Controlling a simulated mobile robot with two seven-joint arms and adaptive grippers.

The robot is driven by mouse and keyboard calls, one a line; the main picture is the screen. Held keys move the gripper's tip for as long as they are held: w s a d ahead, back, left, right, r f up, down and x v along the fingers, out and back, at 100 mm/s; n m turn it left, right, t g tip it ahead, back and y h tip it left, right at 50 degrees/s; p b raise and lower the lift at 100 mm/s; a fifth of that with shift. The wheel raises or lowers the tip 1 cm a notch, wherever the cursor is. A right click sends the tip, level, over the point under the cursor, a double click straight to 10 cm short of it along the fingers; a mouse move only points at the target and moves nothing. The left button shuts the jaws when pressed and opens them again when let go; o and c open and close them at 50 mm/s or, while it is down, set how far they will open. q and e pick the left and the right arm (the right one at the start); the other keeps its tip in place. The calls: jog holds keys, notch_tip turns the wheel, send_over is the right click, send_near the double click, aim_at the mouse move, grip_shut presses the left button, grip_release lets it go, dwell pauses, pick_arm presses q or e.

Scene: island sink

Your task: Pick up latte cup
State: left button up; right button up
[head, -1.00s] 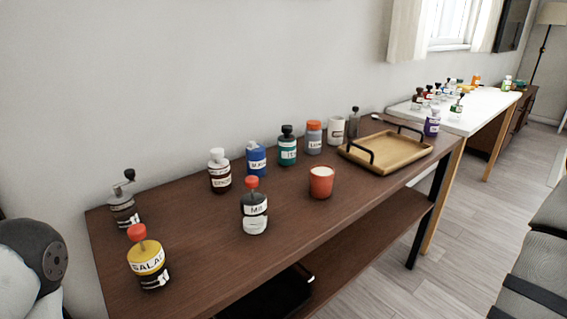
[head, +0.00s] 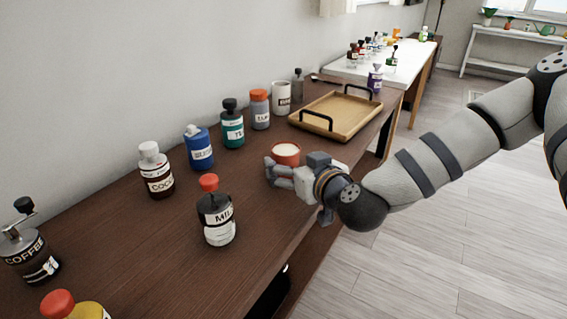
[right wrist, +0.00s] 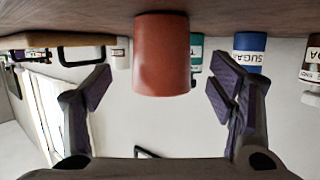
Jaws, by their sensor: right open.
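The latte cup is a small red-orange cup with a pale filling (head: 286,150), standing on the brown table (head: 130,232) in front of the wooden tray. In the right wrist view, which is upside down, the cup (right wrist: 162,55) is upright between the finger tips with a gap on each side. My right gripper (head: 274,171) is open at the cup's near side, its fingers reaching toward it and hiding its lower part. It also shows in the right wrist view (right wrist: 160,90), with both fingers spread. My left gripper is not in view.
A wooden tray with black handles (head: 340,116) is behind the cup. A black jar with a red lid (head: 215,215) stands left of it. A green jar (head: 232,126), a blue jar (head: 199,148) and several others line the wall side. Bare tabletop lies between.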

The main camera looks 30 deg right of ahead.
jog(key=shift+w+f, duration=0.5)
jog(key=shift+w, duration=0.15)
jog(key=shift+w+r, duration=0.1)
jog(key=shift+w, duration=0.2)
jog(key=c, duration=1.4)
